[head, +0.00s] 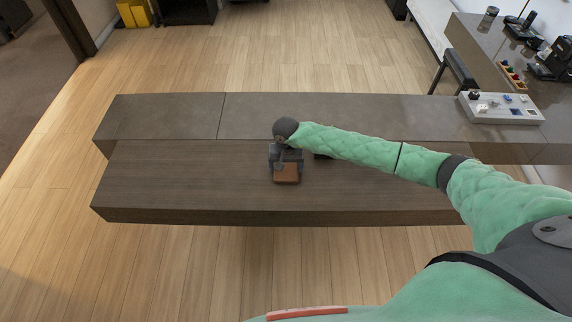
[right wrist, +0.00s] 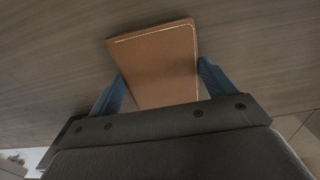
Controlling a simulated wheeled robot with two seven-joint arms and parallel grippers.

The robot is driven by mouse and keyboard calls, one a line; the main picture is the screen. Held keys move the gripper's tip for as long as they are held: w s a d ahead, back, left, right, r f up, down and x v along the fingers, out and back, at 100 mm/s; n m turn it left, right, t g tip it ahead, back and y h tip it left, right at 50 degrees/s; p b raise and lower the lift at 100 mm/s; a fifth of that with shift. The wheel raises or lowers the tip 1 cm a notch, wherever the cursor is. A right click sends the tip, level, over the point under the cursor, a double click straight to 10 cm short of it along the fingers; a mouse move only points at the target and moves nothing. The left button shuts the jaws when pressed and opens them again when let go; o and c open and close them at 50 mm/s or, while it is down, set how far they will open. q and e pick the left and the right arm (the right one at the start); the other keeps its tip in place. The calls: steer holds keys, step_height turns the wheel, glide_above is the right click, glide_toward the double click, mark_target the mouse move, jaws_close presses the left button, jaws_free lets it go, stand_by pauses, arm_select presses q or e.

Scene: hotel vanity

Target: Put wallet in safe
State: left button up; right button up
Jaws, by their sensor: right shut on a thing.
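The wallet (head: 287,174) is a small brown leather piece at the middle of the dark wooden vanity front. It also shows in the right wrist view (right wrist: 156,62), with pale stitching along its edge. My right gripper (head: 286,164) is shut on the wallet, with a blue finger on each side of it. I cannot tell whether the wallet touches the wood behind it. My left gripper is not in view. No safe can be made out in either view.
The dark wooden vanity (head: 160,175) spans the middle, its left part clear. A light tray (head: 502,108) with small items stands at its right end. A dark counter (head: 482,42) with a phone is at the upper right. Yellow objects (head: 134,13) stand at the far left on the wooden floor.

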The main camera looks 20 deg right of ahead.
steer(key=shift+f, duration=0.2)
stand_by(0.4)
steer(key=o, duration=0.9)
steer(key=shift+r, duration=0.15)
